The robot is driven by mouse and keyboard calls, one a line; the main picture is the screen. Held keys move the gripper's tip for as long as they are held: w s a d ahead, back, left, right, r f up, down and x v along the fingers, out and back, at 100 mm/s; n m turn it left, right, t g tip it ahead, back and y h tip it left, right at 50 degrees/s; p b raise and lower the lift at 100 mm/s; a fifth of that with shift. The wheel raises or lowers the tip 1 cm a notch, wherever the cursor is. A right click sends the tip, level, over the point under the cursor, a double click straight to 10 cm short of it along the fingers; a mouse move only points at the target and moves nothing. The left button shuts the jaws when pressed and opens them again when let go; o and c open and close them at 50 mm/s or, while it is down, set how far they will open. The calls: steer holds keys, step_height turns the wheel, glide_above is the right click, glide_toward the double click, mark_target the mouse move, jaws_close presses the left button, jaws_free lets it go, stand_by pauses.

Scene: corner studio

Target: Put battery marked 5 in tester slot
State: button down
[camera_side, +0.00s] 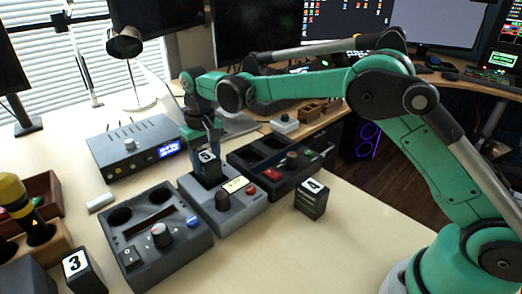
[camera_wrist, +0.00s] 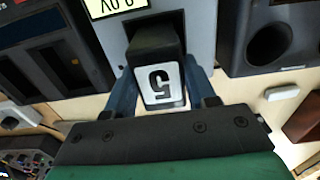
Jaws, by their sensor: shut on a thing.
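The battery marked 5 (camera_side: 208,167) is dark with a white numbered top. My gripper (camera_side: 206,151) is shut on it from above, over the grey middle tester (camera_side: 234,212) with a small lit display. In the wrist view the battery (camera_wrist: 160,84) stands between the two blue fingers of my gripper (camera_wrist: 162,90). The tester (camera_wrist: 198,35) lies behind it, with its display at the picture's top edge. The battery's lower end is at the tester's dark slot; how deep it sits I cannot tell.
Battery 4 (camera_side: 312,197) stands right of the tester and battery 3 (camera_side: 82,272) at front left. A grey device with round wells (camera_side: 150,245) is on the left, a dark multi-slot device (camera_side: 270,178) on the right. A blue-display box (camera_side: 135,150) stands behind. The front right table is clear.

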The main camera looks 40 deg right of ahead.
mark_target(206, 156)
steer(key=shift+f, duration=0.6)
steer(key=c, duration=0.6)
jaws_free()
steer(key=shift+o, duration=0.2)
steer(key=shift+r, duration=5.5)
